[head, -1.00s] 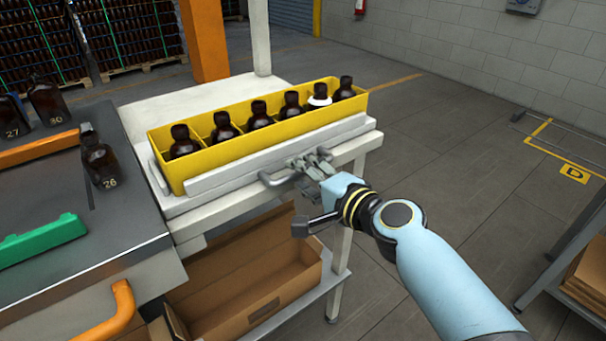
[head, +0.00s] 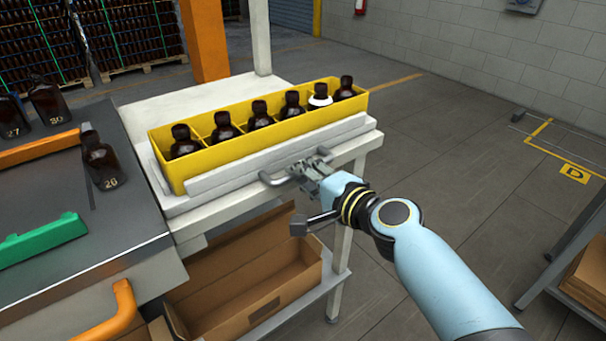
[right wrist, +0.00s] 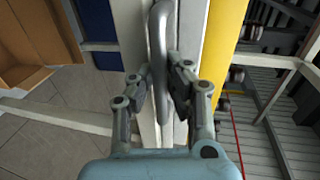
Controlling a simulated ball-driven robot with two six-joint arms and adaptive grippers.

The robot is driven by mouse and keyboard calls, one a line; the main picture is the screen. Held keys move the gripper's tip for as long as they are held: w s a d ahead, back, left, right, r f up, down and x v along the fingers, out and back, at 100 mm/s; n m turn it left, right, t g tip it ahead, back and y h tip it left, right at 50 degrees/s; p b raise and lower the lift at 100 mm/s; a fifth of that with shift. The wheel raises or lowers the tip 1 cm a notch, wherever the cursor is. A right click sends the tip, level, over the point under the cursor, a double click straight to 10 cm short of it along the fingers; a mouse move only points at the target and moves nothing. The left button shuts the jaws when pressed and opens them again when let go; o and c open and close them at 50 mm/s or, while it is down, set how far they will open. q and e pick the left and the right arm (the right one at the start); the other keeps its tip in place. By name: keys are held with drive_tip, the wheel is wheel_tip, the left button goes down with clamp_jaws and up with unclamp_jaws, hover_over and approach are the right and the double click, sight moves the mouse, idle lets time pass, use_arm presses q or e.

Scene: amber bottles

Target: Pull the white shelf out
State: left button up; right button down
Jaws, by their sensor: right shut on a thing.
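The white shelf (head: 225,184) is a low tray on a white stand, and it carries a yellow crate (head: 275,134) of brown bottles. A grey bar handle (head: 272,181) runs along its front face. My right gripper (head: 311,168) is at the handle, with its fingers around the bar. In the right wrist view the fingers (right wrist: 162,88) stand on both sides of the handle (right wrist: 158,50), shut on it. The part of the handle between the fingers is partly hidden in the head view. My left gripper is not in view.
A grey bench (head: 80,220) with amber bottles, one of them (head: 101,160) near its edge, stands at the left. An open cardboard box (head: 245,275) sits on the lower shelf below. Floor to the right (head: 450,150) is clear. A rack with cardboard (head: 588,265) stands far right.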

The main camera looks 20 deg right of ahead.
drive_tip(key=f+v, duration=0.1)
drive_tip(key=v, duration=0.5)
drive_tip(key=shift+s+f+b, duration=0.2)
drive_tip(key=shift+f+b, duration=0.1)
drive_tip(key=shift+b, duration=0.05)
drive_tip(key=c, duration=1.3)
unclamp_jaws()
drive_tip(key=shift+s+d+r, duration=0.1)
drive_tip(key=shift+s+d, duration=0.05)
drive_tip(key=v, duration=1.2)
